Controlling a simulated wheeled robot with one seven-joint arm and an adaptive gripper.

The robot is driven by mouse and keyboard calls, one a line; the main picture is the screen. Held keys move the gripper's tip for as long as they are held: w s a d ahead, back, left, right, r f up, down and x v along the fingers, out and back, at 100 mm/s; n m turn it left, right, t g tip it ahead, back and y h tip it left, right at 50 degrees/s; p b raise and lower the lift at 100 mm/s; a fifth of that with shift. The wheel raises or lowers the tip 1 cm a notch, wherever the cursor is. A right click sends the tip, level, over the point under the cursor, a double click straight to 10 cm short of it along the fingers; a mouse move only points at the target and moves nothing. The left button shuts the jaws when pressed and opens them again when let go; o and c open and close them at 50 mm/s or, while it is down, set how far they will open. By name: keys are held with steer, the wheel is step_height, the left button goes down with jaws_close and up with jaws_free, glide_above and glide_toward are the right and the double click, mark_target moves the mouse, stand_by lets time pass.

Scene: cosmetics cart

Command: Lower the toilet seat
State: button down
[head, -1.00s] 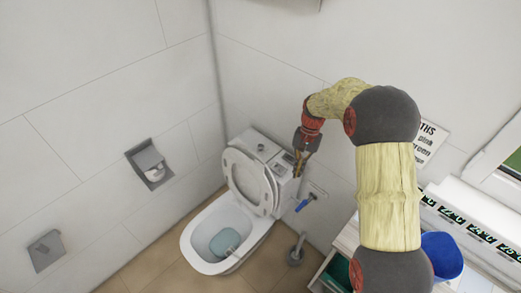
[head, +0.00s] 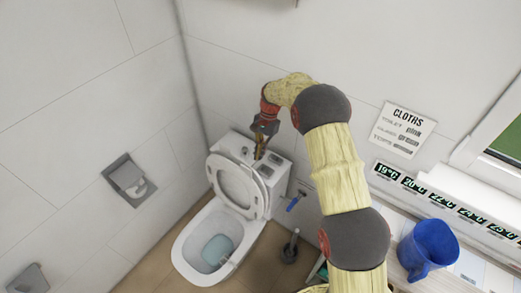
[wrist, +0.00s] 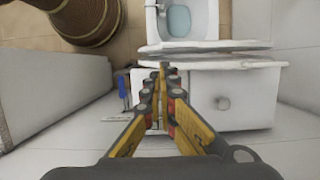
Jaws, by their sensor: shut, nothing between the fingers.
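The white toilet seat (head: 239,186) stands raised, leaning back toward the cistern (head: 272,164) in the head view. The open bowl (head: 182,244) below it shows blue water. My gripper (head: 258,157) is shut and empty, pointing down above the cistern top behind the raised seat. In the wrist view my gripper (wrist: 161,68) has its fingertips together, and the upper edges of the seat and lid (wrist: 215,65) run across just beyond them. I cannot tell whether the fingertips touch the lid.
A blue-handled valve (head: 294,203) and a toilet brush (head: 290,246) are right of the toilet. A counter with a blue mug (head: 428,248) stands at the right. A paper holder (head: 128,180) is on the left wall. The space above the bowl is clear.

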steer(key=shift+x, duration=2.75)
